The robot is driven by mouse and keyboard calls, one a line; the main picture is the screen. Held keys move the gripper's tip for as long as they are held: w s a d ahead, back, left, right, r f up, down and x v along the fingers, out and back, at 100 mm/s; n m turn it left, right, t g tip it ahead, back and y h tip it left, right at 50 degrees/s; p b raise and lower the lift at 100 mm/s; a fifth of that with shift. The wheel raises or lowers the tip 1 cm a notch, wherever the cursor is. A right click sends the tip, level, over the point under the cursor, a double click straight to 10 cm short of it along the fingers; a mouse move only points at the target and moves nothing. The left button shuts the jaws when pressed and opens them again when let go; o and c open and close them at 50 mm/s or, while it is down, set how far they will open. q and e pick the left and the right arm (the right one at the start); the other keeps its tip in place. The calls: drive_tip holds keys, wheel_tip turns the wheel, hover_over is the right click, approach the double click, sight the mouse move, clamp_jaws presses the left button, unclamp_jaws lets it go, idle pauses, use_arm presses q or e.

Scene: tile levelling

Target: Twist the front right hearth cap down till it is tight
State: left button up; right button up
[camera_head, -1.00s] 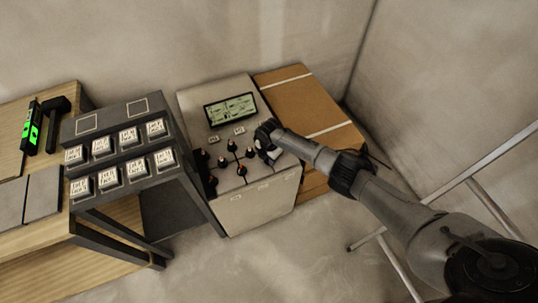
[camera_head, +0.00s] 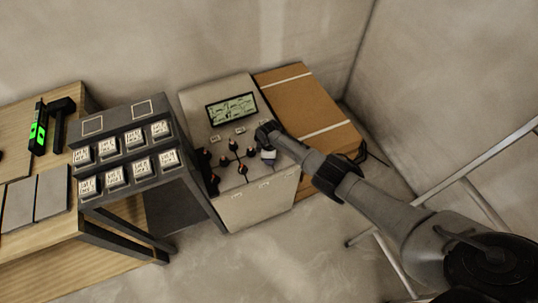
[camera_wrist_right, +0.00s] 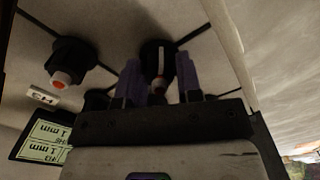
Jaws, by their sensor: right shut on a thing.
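The hearth is a pale tiled top on a box (camera_head: 250,205), with several dark caps standing on it. My right gripper (camera_head: 267,156) points down at the right side of this top. In the right wrist view, the right gripper (camera_wrist_right: 160,85) has its two purple fingers on either side of a dark cap (camera_wrist_right: 158,60) with a white line and a reddish tip. It is shut on this cap, which stands upright at a tile joint. Another dark cap (camera_wrist_right: 70,62) with an orange-red tip stands apart to its left. My left gripper is not in view.
A screen (camera_head: 231,108) with green panels is at the back of the hearth. A dark rack (camera_head: 125,150) with several labelled blocks stands left. A wooden table (camera_head: 110,255) holds grey tiles and a green-lit level (camera_head: 39,130). A brown board (camera_head: 305,100) lies right of the hearth.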

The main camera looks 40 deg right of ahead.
drive_tip(key=m, duration=0.4)
drive_tip(key=shift+w+r+m+p, duration=0.1)
drive_tip(key=shift+r+m+p, duration=0.1)
drive_tip(key=shift+m+p, duration=0.15)
drive_tip(key=m, duration=0.5)
drive_tip(key=shift+p, duration=0.35)
drive_tip(key=m, duration=0.6)
drive_tip(key=shift+m, duration=2.15)
drive_tip(key=o, duration=0.9)
drive_tip(key=shift+f, duration=0.15)
drive_tip(key=shift+o, duration=0.2)
drive_tip(key=shift+p, duration=0.3)
